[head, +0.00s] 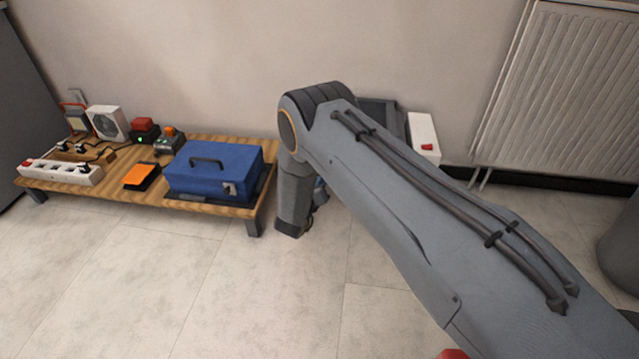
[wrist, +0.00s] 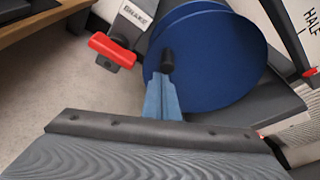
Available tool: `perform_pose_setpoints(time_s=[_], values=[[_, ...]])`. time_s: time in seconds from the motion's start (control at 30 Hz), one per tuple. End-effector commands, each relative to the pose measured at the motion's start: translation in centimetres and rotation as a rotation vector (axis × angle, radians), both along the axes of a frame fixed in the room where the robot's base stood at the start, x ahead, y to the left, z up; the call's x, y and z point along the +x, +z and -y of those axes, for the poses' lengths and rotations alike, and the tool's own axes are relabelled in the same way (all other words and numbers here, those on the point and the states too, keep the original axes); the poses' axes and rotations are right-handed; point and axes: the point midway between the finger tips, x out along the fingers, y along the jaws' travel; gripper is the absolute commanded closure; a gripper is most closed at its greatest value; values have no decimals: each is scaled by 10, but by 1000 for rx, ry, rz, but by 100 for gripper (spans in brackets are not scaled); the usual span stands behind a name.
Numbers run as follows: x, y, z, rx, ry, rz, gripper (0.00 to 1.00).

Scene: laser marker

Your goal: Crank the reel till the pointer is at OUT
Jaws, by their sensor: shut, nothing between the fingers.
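The blue reel (wrist: 225,65) fills the upper middle of the wrist view, its round face turned towards me. My gripper (wrist: 167,70) is shut and empty, its narrow light-blue fingers pointing at the lower left of this face. A dark piece at their end could be a fingertip or the crank's knob; I cannot tell which, nor whether they touch. A white scale plate (wrist: 300,22) at the right reads HALF, with a red pointer (wrist: 310,72) partly cut off near it. The OUT mark is out of view. In the head view my arm hides the gripper and most of the reel.
A red brake lever (wrist: 112,50) stands left of the reel by a BRAKE label. A low wooden table (head: 205,212) at the left bears a blue toolbox (head: 213,175), a power strip (head: 60,173) and small devices. A radiator (head: 555,90) is at the right. The front floor is clear.

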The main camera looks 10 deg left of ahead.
Motion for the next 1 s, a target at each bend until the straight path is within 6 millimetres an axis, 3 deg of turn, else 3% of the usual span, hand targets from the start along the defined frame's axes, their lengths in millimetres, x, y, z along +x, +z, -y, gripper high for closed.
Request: perform_pose_setpoints(time_s=[0.33,0.6,0.7,1.0], values=[[0,-6,1,0,0,-1,100],[2,-46,10,-1,-3,-1,100],[-19,-32,6,-2,0,-2,100],[-71,-14,1,-2,0,-2,100]])
